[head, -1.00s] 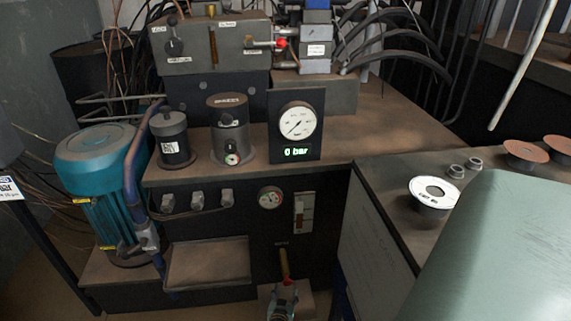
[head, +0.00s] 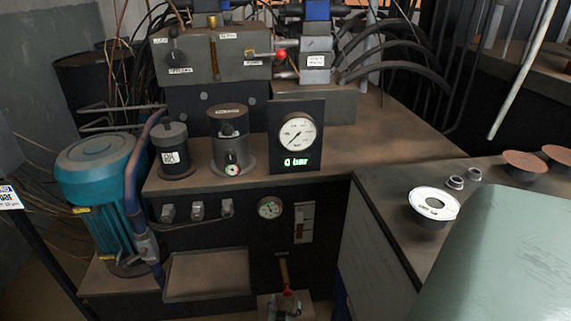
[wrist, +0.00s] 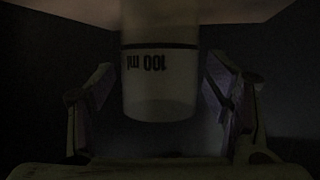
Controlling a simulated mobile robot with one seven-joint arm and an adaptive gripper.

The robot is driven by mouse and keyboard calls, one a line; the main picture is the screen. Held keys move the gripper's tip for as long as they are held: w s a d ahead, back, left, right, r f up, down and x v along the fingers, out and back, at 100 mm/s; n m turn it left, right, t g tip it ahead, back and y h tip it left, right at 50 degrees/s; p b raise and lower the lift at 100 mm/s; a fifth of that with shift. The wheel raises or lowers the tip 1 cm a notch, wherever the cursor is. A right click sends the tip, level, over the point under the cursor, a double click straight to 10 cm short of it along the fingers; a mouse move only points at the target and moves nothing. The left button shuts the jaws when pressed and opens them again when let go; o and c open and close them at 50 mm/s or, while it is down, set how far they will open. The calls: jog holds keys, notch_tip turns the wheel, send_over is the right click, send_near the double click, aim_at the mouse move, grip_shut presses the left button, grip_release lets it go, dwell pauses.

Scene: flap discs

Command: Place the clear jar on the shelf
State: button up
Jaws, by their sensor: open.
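The clear jar (wrist: 160,85) shows in the dim wrist view, with a dark band and upside-down "100 ml" lettering. My gripper (wrist: 165,115) is open, with one finger on each side of the jar. Dark gaps show between the jar and both fingers, so no grip on it is visible. My gripper does not show in the head view, and I cannot identify the jar there. I cannot tell which surface is the shelf.
A bench with a gauge panel (head: 296,137), two dark cylinders and a teal motor (head: 98,180) fills the left and middle. At right, a side bench holds a white-topped disc (head: 433,204), small metal rings (head: 456,182) and brown discs (head: 525,164). A grey-green surface covers the lower right.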

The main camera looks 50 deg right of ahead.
jog(key=p+v, duration=0.8)
jog(key=v, duration=0.3)
jog(key=shift+a, duration=0.15)
jog(key=shift+s+r, duration=0.1)
dwell(0.7)
